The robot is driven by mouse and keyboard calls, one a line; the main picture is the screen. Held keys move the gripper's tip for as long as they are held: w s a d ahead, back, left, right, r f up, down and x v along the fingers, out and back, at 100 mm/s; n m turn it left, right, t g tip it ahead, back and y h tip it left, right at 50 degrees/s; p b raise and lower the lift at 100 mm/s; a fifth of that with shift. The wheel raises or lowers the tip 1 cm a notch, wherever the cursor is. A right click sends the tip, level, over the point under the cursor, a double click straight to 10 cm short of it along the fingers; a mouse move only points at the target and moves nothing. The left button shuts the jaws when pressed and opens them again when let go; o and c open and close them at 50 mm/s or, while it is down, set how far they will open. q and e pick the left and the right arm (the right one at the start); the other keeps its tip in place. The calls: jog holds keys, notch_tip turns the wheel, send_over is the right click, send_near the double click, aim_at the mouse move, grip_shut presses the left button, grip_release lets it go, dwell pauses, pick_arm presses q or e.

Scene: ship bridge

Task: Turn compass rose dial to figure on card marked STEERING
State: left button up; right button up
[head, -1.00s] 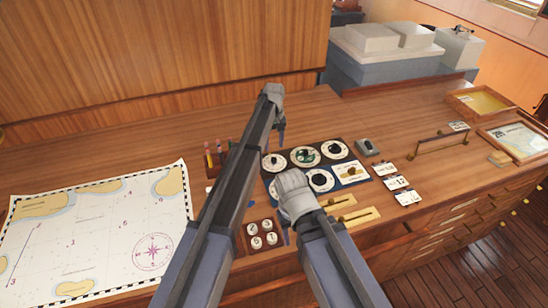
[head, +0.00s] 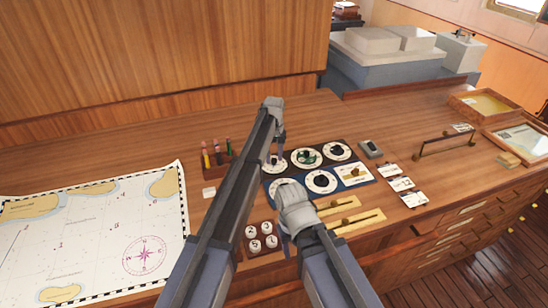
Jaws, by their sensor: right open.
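A dark panel holds three round white dials in its back row: a left dial (head: 272,164), a middle dial with a green centre (head: 306,157) and a right dial (head: 337,151). A blue front panel holds a partly covered dial (head: 281,187), another dial (head: 321,181) and a white plate (head: 355,174). I cannot tell which dial bears the compass rose. Small white cards (head: 401,184) lie to the right; their print is too small to read. My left gripper (head: 277,148) hangs over the left back dial; its fingers are unclear. My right gripper (head: 290,212) is open in front of the blue panel.
A chart (head: 90,240) covers the left of the wooden desk. A rack of coloured tubes (head: 215,157) stands behind my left arm. Numbered round knobs (head: 262,238), brass sliders (head: 350,222) and a long handle (head: 447,142) are nearby.

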pick_arm(q)
grip_shut()
jog(key=shift+m, duration=0.3)
jog(key=m, duration=1.1)
dwell(0.5)
dwell(0.4)
jog(key=shift+o, duration=1.2)
grip_release()
jog(key=shift+r, duration=0.15)
